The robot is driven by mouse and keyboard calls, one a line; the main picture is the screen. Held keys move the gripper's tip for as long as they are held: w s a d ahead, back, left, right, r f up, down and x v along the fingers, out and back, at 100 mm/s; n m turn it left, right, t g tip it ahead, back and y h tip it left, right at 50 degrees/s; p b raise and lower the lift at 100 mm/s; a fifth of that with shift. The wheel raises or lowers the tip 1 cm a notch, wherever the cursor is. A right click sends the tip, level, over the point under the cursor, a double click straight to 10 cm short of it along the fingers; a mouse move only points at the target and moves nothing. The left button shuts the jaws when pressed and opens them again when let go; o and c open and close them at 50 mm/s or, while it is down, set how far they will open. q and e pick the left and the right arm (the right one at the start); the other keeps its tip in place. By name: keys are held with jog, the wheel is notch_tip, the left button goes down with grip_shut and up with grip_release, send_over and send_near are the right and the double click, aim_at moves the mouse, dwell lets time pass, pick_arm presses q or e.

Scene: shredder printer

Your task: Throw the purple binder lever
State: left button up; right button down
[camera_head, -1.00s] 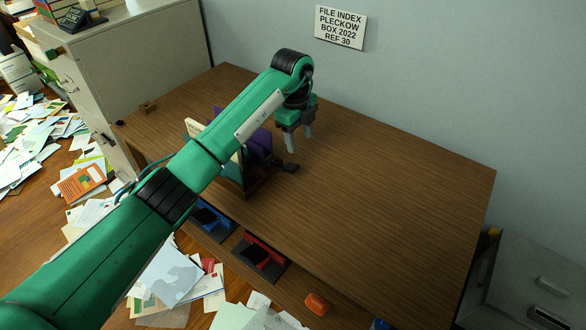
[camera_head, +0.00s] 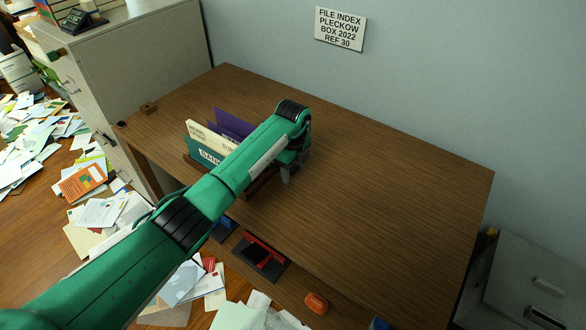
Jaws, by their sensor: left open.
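The purple binder (camera_head: 234,124) stands at the back of a group of upright files on the wooden table (camera_head: 380,190). A cream file (camera_head: 208,137) and a green file (camera_head: 203,153) stand in front of it. My left arm crosses in front of the group and hides the right part of the files and any lever on the purple binder. My left gripper (camera_head: 286,176) points down just right of the files, low over the table, and is open. Its fingertips are partly hidden by my wrist, so contact cannot be told. My right gripper is not in view.
Loose papers (camera_head: 100,212) cover the floor at left. A filing cabinet (camera_head: 150,60) stands at the back left. The table's right side is clear.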

pick_arm(q)
jog(key=shift+f, duration=0.2)
grip_shut()
